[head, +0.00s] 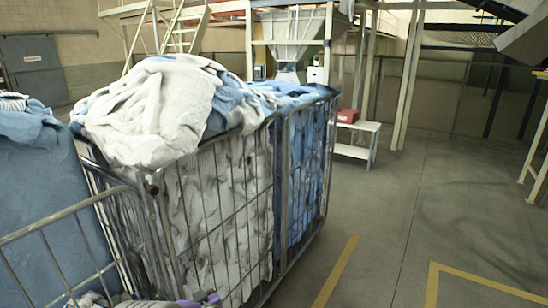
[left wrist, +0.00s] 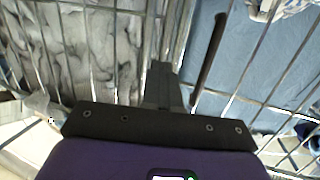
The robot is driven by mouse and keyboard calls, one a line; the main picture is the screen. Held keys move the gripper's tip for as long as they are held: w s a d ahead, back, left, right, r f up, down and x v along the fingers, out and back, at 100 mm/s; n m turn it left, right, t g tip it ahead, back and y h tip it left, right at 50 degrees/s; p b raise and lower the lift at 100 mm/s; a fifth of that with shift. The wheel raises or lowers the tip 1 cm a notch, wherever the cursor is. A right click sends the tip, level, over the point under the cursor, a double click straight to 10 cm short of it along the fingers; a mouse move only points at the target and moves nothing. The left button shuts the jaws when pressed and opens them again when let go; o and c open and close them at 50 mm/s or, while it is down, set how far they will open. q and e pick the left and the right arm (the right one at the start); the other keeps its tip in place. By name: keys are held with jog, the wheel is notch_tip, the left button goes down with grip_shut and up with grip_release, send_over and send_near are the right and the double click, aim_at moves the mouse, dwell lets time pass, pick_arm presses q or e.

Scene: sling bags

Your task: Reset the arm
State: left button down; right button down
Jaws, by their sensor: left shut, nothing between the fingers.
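My left gripper (left wrist: 162,72) shows in the left wrist view with its dark fingers together and nothing between them. Its black mounting plate and purple body fill the bottom of that view. The fingers point toward the wire bars of a laundry cage. I cannot tell whether they touch the bars. In the head view only a small purple part of my left arm shows at the bottom edge, and the fingers are hard to make out there. My right gripper is in neither view.
A wire cage (head: 222,195) piled with white and blue laundry (head: 150,105) stands at centre left. A cage with blue cloth (head: 308,160) stands behind it. Another blue load (head: 45,190) is at the left. A red box (head: 347,116) sits on a small stand. The floor (head: 400,220) at right is open.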

pick_arm(q)
jog(key=s+d+f+m+g+h, duration=0.1)
jog(key=s+d+f+h, duration=0.2)
jog(key=f, duration=0.5)
jog(key=s+d+f+m+g+h, duration=0.1)
jog(key=s+d+f+m+h, duration=0.2)
jog(key=f, duration=0.4)
jog(key=s+d+f+g+h, duration=0.2)
jog(key=s+d+f+h, duration=0.15)
jog(key=f, duration=0.45)
jog(key=s+d+f+g+h, duration=0.2)
jog(key=s+d, duration=0.1)
jog(key=s, duration=0.4)
jog(key=s+d+f+m+g+h+b, duration=0.1)
jog(key=s+d+f+g+h, duration=0.1)
jog(key=s, duration=0.4)
jog(key=s+d+f+m+g+h, duration=0.1)
jog(key=s+d+f+g+h, duration=0.1)
jog(key=s, duration=0.5)
jog(key=shift+s+d+f+g+b, duration=0.3)
jog(key=shift+d+g, duration=0.2)
jog(key=shift+d, duration=0.45)
jog(key=c, duration=1.8)
grip_release()
